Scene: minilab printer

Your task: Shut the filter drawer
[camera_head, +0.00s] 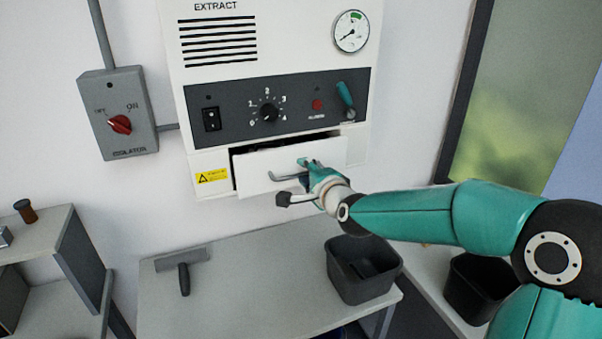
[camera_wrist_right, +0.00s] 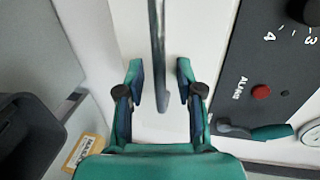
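The filter drawer (camera_head: 275,174) is a white-fronted drawer low in the wall-mounted extract unit (camera_head: 290,72). It stands partly open, with a dark gap along its top and left side. Its grey bar handle (camera_head: 288,177) is on the front. My right gripper (camera_head: 296,181) is at the right end of the handle. In the right wrist view, its fingers (camera_wrist_right: 160,78) are spread on either side of the handle (camera_wrist_right: 157,45), with gaps on both sides, facing the white drawer front (camera_wrist_right: 207,60). My left gripper is not in view.
A red-knobbed isolator box (camera_head: 118,113) is on the wall at left. Below, a grey table (camera_head: 225,290) holds a scraper-like tool (camera_head: 183,270) and a dark bin (camera_head: 362,272). Another dark bin (camera_head: 478,288) stands at right. The space before the drawer's left part is free.

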